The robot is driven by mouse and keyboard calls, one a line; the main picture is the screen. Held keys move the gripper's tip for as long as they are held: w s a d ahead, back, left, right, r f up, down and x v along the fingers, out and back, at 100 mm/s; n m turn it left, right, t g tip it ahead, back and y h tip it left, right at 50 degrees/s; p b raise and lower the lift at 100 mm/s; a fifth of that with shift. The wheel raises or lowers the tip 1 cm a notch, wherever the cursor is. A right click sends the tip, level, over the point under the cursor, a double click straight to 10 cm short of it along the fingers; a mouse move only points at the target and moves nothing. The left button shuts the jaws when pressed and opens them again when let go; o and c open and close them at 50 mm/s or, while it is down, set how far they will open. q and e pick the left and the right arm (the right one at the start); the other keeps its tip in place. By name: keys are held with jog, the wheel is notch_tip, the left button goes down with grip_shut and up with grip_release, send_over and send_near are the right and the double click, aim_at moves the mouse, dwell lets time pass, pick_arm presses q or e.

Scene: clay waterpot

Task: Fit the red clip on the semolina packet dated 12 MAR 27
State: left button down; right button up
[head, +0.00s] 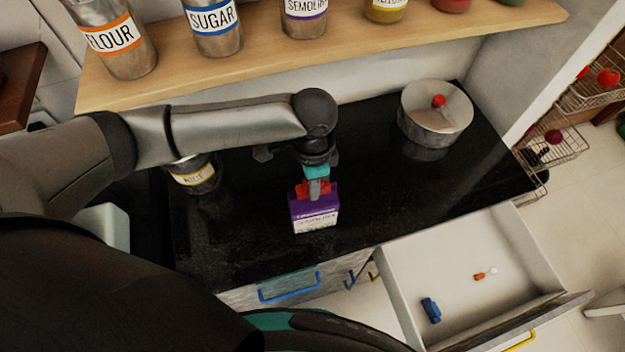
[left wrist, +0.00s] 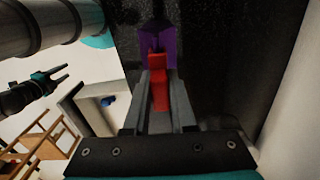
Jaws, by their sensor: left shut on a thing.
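The semolina packet (head: 315,208), purple above with a white label, stands on the black worktop. Its lettering is too small to read a date. The red clip (head: 302,191) is at the packet's top edge. My left gripper (head: 316,190) points down over the packet, shut on the red clip. In the left wrist view the red clip (left wrist: 159,82) sits between the fingers, against the purple packet (left wrist: 158,36). I cannot tell whether the clip grips the packet's top. My right gripper (left wrist: 62,75) is off to the left in that view, fingers apart and empty.
An open drawer (head: 450,250) at front right holds a blue clip (head: 431,310) and small orange and white items. A lidded pot (head: 436,112) stands at the back right, a tin (head: 193,176) at the left. A shelf (head: 330,50) of labelled jars overhangs the back.

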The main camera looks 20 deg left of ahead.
dwell(0.4)
pick_arm(q)
jog(key=c, duration=0.7)
grip_release()
jog(key=shift+o, duration=0.2)
notch_tip(320, 180, up, 15)
jog(key=p, duration=0.1)
jog(key=shift+p, duration=0.4)
